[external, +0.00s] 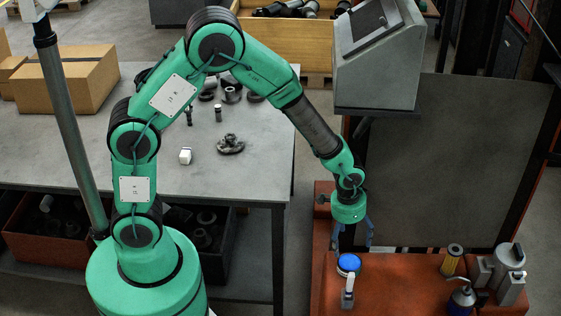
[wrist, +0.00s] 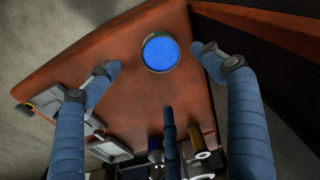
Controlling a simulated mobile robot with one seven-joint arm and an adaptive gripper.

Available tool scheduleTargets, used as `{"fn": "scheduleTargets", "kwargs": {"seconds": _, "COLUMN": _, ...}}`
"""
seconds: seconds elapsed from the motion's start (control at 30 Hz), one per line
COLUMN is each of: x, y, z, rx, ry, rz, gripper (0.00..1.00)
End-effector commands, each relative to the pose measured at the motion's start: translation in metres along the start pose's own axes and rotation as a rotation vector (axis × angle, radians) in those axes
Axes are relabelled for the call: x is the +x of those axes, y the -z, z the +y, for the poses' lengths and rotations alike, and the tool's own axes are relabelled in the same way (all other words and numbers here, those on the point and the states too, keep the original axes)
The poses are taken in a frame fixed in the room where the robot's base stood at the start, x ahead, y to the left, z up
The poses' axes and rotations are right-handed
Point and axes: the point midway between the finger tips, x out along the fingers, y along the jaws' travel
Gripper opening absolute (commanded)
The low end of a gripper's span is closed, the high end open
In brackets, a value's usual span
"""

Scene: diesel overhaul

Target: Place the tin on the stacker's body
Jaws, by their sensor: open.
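The tin (external: 349,264) is round with a bright blue lid and stands upright on the orange-red stacker's body (external: 400,292), toward its left side. In the wrist view the tin (wrist: 160,52) shows as a blue disc on the stacker's body (wrist: 135,100), with bare surface around it. My gripper (external: 352,240) points down just above the tin. Its blue fingers are spread and hold nothing. In the wrist view the fingertips of my gripper (wrist: 156,60) lie on either side of the tin, apart from it.
A white-and-grey tool (external: 347,292) stands just in front of the tin. A yellow-brown filter (external: 452,260), an oil can (external: 462,298) and a grey metal part (external: 502,272) stand to the right. A dark upright panel (external: 440,160) and a grey console (external: 380,60) rise behind.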

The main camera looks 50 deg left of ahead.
Motion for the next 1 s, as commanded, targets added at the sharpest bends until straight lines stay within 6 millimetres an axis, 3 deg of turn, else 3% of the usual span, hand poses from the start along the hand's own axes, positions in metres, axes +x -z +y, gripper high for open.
{"fn": "scheduleTargets", "kwargs": {"seconds": 0.83, "x": -0.001, "y": 0.000, "z": 0.000, "rx": 0.000, "ry": 0.000, "rz": -0.001, "gripper": 0.81}}
{"fn": "scheduleTargets", "kwargs": {"seconds": 1.0, "x": -0.012, "y": 0.000, "z": -0.003, "rx": -0.008, "ry": 0.002, "rz": 0.003, "gripper": 0.81}}
